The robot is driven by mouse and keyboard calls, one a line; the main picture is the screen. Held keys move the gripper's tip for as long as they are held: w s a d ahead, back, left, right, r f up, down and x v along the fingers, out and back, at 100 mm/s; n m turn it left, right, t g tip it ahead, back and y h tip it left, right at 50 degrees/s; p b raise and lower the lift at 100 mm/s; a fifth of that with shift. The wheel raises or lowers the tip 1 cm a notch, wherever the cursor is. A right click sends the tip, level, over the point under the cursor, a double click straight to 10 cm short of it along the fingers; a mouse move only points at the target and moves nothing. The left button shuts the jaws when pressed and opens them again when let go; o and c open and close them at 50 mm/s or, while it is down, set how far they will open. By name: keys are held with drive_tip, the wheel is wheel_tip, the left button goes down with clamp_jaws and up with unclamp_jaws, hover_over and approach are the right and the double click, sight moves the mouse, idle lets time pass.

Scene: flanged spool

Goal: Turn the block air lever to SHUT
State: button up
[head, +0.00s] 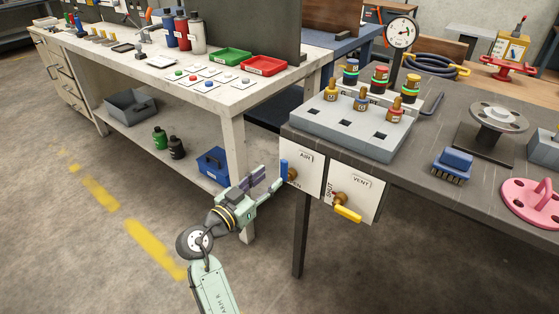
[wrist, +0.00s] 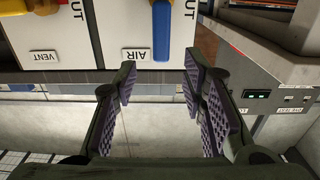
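The OPEN label is partly hidden in the head view. My gripper (head: 266,190) is open and empty, just left of the lever; it also shows in the wrist view (wrist: 158,78). Contact cannot be seen.
The VENT panel (head: 358,190) with its yellow lever (head: 347,213) is right of the AIR panel. A grey block (head: 335,134) with several fittings and a gauge (head: 401,33) stand on the bench above. A pale workbench (head: 235,97) is behind my gripper. The floor in front is clear.

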sight(282, 166)
drive_tip(key=p+x, duration=0.2)
drive_tip(key=x, duration=0.6)
drive_tip(key=shift+w, duration=0.15)
drive_tip(key=shift+c, duration=0.5)
clamp_jaws()
